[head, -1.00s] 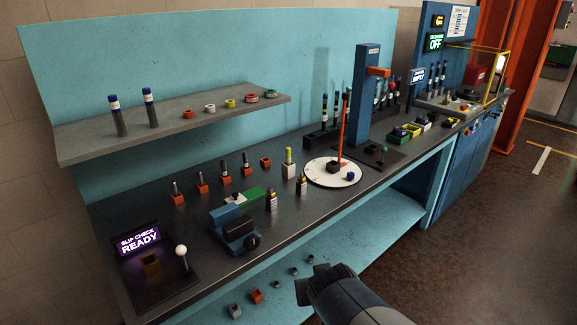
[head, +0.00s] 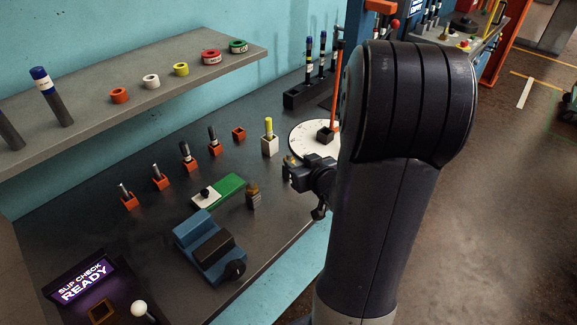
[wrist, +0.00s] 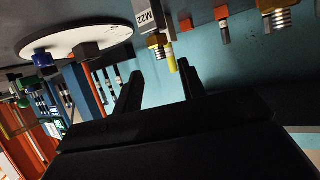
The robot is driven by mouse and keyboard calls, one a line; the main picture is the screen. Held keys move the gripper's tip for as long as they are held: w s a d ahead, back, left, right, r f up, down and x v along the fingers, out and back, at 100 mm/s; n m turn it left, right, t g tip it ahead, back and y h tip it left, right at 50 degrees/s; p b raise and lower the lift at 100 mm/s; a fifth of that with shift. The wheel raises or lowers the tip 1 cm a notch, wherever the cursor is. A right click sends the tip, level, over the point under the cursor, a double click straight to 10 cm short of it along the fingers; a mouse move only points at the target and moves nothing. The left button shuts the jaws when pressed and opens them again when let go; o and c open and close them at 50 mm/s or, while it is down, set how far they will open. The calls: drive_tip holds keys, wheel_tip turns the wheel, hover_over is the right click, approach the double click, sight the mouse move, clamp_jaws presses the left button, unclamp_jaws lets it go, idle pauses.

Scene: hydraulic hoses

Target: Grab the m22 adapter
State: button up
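The M22 adapter (wrist: 158,41) is a brass hex fitting in a pale holder labelled M22 (wrist: 148,18), seen upside down in the wrist view. My gripper (wrist: 160,70) is open and empty, its two dark fingers spread and pointing toward the adapter, which appears just beyond the fingertips. In the head view my gripper (head: 290,172) is over the bench's front part, and it largely hides the adapter and holder. A second brass-topped fitting (head: 253,189) stands in a holder to the left; it also shows at the right in the wrist view (wrist: 277,18).
A yellow-topped pin in a white block (head: 269,145) stands behind my gripper. The white round dial (head: 305,136) is close on the right. A green-and-white block (head: 228,187) and blue vise (head: 205,245) lie left. Several orange holders line the back.

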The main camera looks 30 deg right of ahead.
sight(290, 155)
drive_tip(key=shift+p+x, duration=0.35)
drive_tip(key=shift+x, duration=3.25)
drive_tip(key=shift+r, duration=0.15)
drive_tip(key=shift+c, duration=0.2)
clamp_jaws()
